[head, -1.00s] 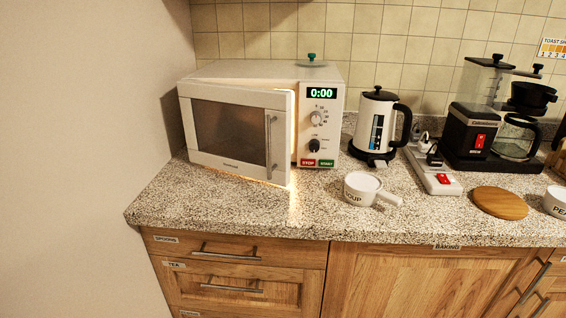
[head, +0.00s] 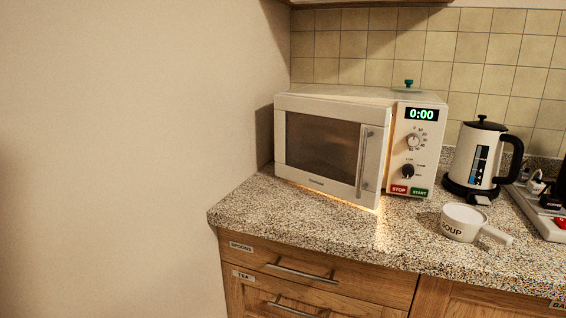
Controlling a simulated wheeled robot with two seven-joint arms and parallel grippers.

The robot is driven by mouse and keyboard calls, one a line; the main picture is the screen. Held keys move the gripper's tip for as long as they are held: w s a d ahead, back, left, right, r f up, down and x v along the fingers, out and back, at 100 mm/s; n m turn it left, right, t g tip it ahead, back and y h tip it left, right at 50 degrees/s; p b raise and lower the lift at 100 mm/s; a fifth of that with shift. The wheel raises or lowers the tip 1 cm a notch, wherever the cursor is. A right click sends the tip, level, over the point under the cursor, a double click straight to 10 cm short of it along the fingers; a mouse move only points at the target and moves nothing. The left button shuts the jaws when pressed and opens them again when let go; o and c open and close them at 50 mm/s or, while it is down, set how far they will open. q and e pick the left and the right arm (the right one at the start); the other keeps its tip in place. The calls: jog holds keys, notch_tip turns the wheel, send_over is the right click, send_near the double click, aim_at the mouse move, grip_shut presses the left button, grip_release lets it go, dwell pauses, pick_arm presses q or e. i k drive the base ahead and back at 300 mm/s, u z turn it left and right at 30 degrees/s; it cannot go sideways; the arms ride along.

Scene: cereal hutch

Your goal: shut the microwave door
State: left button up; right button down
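The white microwave (head: 423,150) stands on the speckled counter near the left wall. Its door (head: 320,146), with a dark window and a vertical silver handle (head: 364,160), is slightly ajar. Warm light shows along the gap at the door's right edge and below the door. The hinge side is at the left. The display reads 0:00. Neither of my grippers is in view.
A white soup cup (head: 464,222) with a handle sits in front of the microwave's right side. A white and black kettle (head: 480,158) and a power strip (head: 540,209) stand further right. The counter (head: 300,215) directly before the door is clear.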

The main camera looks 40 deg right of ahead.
aim_at(337, 149)
jog(key=u, duration=1.25)
jog(key=i, duration=0.2)
jog(key=z, duration=2.2)
